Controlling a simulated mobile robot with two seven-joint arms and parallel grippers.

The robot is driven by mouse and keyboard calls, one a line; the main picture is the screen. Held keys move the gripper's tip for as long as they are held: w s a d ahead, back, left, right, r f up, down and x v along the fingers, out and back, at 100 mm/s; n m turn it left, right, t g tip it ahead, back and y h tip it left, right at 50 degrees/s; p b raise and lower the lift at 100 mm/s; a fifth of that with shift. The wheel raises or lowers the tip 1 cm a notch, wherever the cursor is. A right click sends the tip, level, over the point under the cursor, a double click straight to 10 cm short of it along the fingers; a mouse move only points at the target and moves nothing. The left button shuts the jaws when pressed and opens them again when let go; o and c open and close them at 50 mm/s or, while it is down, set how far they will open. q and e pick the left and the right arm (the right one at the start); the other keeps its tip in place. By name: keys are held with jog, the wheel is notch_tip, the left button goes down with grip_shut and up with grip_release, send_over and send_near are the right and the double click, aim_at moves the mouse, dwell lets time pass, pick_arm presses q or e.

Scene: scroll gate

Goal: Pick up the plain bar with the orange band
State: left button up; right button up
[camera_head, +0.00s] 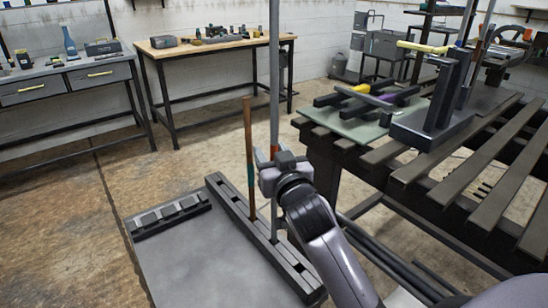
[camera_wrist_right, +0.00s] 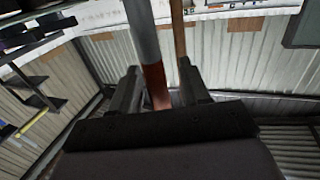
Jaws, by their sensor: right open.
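A tall grey bar (camera_head: 274,75) stands upright in a long dark slotted rack (camera_head: 225,197). Its orange band shows in the right wrist view (camera_wrist_right: 156,88), and only a little of orange shows by the gripper in the head view. My right gripper (camera_head: 270,170) is at the height of this band. Its fingers are open, one on each side of the bar in the right wrist view; I cannot tell whether either touches it. A brown bar (camera_head: 248,140) with a teal band stands just left of it in the rack. My left gripper is not in view.
A grey platform (camera_head: 200,262) carries the rack and a low dark block (camera_head: 168,215) at left. A slatted metal table (camera_head: 455,170) with loose parts stands close at right. A wooden-topped bench (camera_head: 215,45) is at the back. The floor at left is clear.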

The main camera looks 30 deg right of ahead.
jog(key=shift+w, duration=0.15)
grip_shut()
dwell(1.2)
jog(key=shift+r, duration=0.15)
